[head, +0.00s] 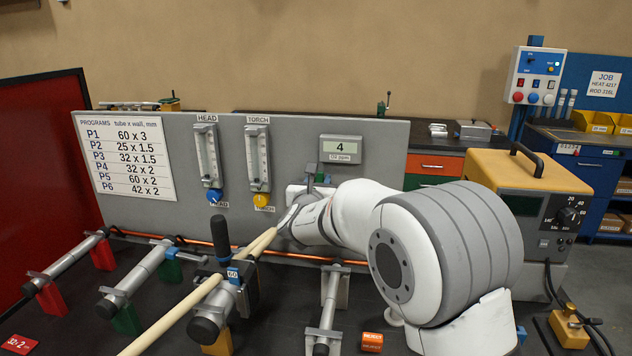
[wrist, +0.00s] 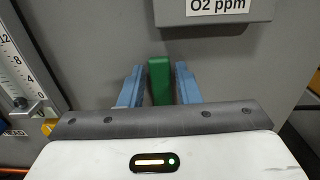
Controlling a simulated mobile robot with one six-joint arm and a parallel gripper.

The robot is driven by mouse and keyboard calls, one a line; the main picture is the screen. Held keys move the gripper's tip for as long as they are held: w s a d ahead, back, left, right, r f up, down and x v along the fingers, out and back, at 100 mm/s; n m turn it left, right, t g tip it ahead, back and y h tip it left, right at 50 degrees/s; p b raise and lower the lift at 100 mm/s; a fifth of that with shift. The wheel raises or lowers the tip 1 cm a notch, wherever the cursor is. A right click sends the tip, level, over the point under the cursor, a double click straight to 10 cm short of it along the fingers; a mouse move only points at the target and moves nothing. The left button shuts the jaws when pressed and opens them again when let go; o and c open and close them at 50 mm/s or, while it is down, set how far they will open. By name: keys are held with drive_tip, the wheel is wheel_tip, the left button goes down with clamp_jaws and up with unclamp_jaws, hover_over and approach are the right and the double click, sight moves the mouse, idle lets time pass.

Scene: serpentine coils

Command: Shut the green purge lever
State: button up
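The green purge lever (wrist: 160,80) stands upright against the grey panel in the wrist view, below the O2 ppm display. My gripper (wrist: 157,72) has its two blue fingers on either side of the lever. A narrow gap shows between the lever and each finger, so the gripper is open around it and not clamped. In the head view, my gripper is at the panel below the O2 display (head: 341,149), which reads 4. My arm hides most of the lever there.
Two flow meters, HEAD (head: 207,155) and TORCH (head: 257,158), stand left of my gripper on the panel. A copper tube (head: 200,243) runs along the bench below. Clamps and pale rods lie in front. A yellow power unit (head: 530,195) stands at right.

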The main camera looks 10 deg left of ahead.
clamp_jaws()
